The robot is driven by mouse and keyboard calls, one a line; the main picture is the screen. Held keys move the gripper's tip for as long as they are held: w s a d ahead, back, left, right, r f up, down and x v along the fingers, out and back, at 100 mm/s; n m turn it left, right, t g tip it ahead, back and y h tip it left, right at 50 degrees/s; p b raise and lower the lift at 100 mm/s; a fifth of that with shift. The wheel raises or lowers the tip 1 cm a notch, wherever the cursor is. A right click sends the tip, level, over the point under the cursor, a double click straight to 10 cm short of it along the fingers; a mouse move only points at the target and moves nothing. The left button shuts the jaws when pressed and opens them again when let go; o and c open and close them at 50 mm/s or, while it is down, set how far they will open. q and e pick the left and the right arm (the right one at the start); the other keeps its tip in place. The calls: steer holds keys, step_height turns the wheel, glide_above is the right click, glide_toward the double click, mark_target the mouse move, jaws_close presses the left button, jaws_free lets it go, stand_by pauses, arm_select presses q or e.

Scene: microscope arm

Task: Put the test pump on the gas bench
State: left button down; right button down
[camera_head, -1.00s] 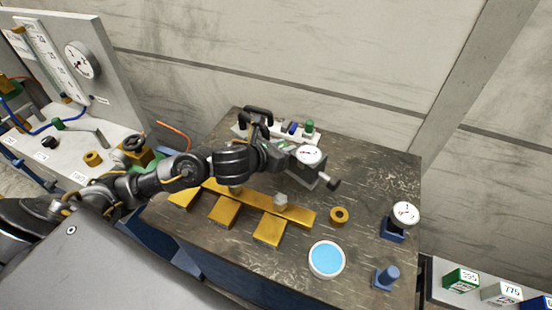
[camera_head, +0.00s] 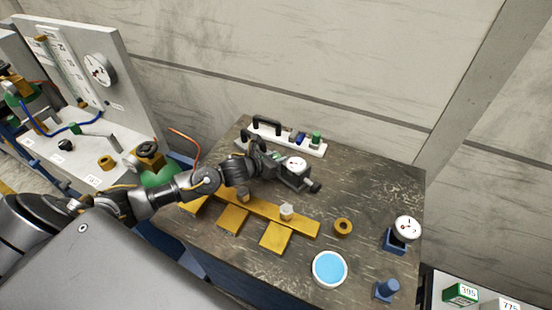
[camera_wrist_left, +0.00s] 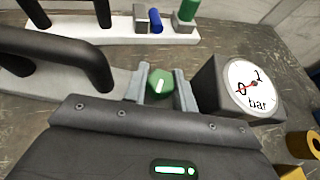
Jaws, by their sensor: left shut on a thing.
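The test pump (camera_head: 293,179) is a grey block with a white dial gauge and a black knob on its right end. The gauge reads "bar" in the left wrist view (camera_wrist_left: 250,86). My left gripper (camera_head: 277,157) is shut on the pump, with a green knob (camera_wrist_left: 160,83) showing between its fingers. A black handle rises beside the fingers in the wrist view. I cannot tell whether the pump is clear of the dark table (camera_head: 380,180). The gas bench (camera_head: 75,160) stands at the left, a pale bench with an upright panel, gauge and blue hose. My right gripper is out of view.
A white rack (camera_head: 290,140) with a black handle and small parts lies behind the pump. In front are a yellow bar fixture (camera_head: 262,208), a brass ring (camera_head: 343,227) and a blue dish (camera_head: 329,268). A blue-based gauge (camera_head: 405,229) stands right. A copper tube (camera_head: 186,140) rises between table and bench.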

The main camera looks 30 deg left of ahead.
arm_select(q)
steer(key=shift+w+f, duration=0.1)
steer(key=shift+f, duration=0.4)
steer(key=shift+f, duration=0.2)
steer(key=c, duration=1.1)
jaws_free()
steer(key=shift+r, duration=0.1)
